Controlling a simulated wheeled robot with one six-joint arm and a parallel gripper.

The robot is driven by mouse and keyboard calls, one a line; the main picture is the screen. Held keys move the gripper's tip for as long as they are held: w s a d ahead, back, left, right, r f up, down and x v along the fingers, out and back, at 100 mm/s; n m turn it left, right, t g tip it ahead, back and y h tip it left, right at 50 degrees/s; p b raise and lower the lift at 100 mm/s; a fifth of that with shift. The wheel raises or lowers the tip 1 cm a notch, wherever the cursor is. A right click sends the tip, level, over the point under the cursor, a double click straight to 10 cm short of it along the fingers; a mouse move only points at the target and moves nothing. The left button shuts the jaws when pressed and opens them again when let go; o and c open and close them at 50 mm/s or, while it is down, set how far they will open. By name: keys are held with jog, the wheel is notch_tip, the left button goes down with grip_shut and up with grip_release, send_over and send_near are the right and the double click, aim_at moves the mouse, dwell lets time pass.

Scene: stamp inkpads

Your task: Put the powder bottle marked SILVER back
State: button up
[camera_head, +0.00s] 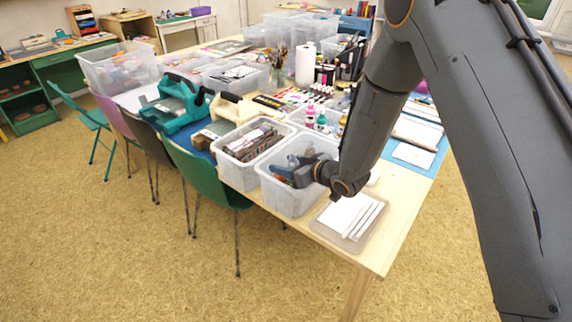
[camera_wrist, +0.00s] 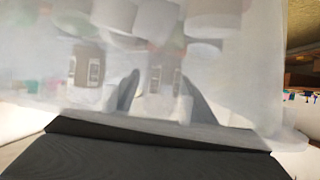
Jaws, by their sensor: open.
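My gripper (camera_head: 288,171) is open, at the near clear bin (camera_head: 290,200) in the head view, with its dark fingers low over or inside the bin. I cannot tell whether anything lies between the fingers. The wrist view is filled by a hazy translucent surface (camera_wrist: 40,60), with blurred pale rounded shapes (camera_wrist: 160,18) and two small printed labels behind it. A dark part of my gripper spans the bottom. No SILVER marking is readable in either view. In the head view, pink (camera_head: 310,116) and teal (camera_head: 321,122) bottles stand in a clear tray behind the bin.
A second clear bin (camera_head: 234,176) with dark blocks stands close on the left. A shallow tray of white sheets (camera_head: 349,216) lies at the table's front corner. Brushes, a white roll (camera_head: 305,65) and more bins crowd the back. A green chair (camera_head: 205,176) is against the table.

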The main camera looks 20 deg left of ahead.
jog(key=shift+r, duration=0.2)
jog(key=b+v, duration=0.2)
jog(key=v, duration=1)
